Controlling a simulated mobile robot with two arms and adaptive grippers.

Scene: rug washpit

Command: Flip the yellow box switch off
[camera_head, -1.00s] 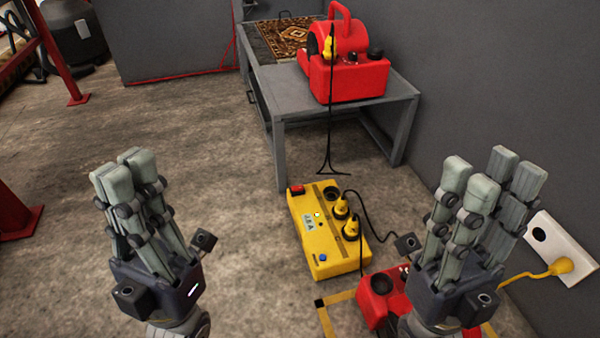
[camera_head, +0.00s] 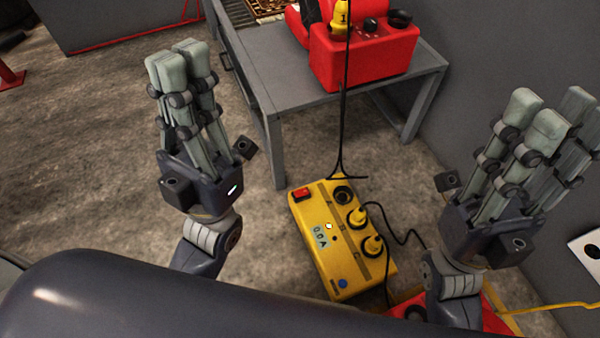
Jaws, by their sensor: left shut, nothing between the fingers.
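The yellow box (camera_head: 318,250) lies on the floor in front of the grey table. Its red switch (camera_head: 302,194) is at the far left corner; which way it is flipped I cannot tell. Two yellow plugs (camera_head: 357,216) sit in its sockets, and a third socket (camera_head: 343,195) looks empty. A small display, a white spot and a blue button (camera_head: 342,284) also show on top. My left gripper (camera_head: 180,62) is shut and empty, left of the box and apart from it. My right gripper (camera_head: 550,112) is open and empty, to the right of the box.
A red object (camera_head: 495,318) lies partly behind my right arm. A white wall plate (camera_head: 588,250) is at far right. Floor left of the box is clear.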

